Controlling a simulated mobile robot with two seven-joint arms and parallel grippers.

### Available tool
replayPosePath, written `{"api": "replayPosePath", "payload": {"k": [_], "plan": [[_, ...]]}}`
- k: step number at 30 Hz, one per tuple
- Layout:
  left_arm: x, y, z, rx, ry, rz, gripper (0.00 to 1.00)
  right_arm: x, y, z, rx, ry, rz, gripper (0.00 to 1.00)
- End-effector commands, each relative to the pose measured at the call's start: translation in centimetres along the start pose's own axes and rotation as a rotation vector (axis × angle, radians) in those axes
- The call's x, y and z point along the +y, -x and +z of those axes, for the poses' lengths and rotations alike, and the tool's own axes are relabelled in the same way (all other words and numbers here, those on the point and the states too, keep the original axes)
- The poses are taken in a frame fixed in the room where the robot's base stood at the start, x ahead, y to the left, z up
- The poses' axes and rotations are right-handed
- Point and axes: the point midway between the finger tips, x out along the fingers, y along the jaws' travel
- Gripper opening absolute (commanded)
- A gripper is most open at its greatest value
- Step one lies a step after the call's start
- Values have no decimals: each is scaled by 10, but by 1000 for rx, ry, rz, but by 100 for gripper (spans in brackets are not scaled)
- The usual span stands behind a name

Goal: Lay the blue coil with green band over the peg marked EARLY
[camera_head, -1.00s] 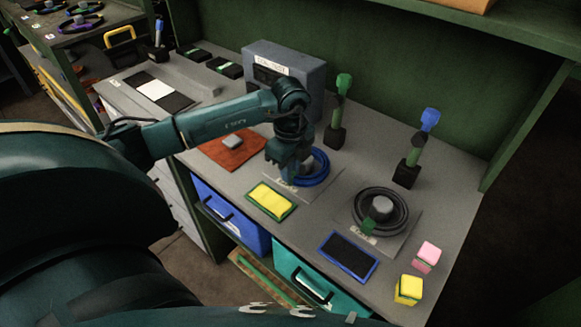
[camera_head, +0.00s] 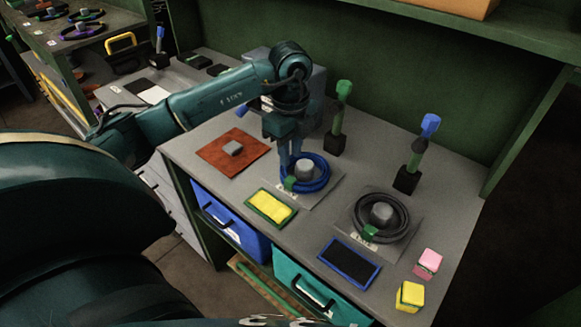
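The blue coil with green band (camera_head: 322,182) lies flat around a grey peg (camera_head: 304,169) on a grey plate at the middle of the bench. Its green band (camera_head: 290,184) faces the front left, beside the plate's label, which is too small to read. My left gripper (camera_head: 290,172) points down over the coil's left side. Its two fingers show a gap, and it looks open; whether the tips touch the coil I cannot tell. A black coil with a green band (camera_head: 401,228) lies around a second grey peg (camera_head: 382,213) to the right. My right gripper is out of view.
A yellow sponge in a green tray (camera_head: 271,207) and a blue-framed dark pad (camera_head: 349,259) lie in front. Two upright tools (camera_head: 338,122) (camera_head: 416,160) stand behind. A red mat (camera_head: 215,156) lies left; pink (camera_head: 429,260) and yellow (camera_head: 410,294) blocks sit front right.

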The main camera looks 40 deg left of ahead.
Motion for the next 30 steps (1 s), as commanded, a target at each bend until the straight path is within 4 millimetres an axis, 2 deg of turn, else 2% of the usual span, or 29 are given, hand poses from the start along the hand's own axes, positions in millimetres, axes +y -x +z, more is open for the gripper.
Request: {"api": "replayPosePath", "payload": {"k": [3,9,30], "plan": [[-1,22,0,0,1,-4,25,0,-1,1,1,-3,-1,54],[0,41,0,0,1,-1,25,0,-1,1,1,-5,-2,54],[0,43,0,0,1,1,25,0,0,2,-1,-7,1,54]]}}
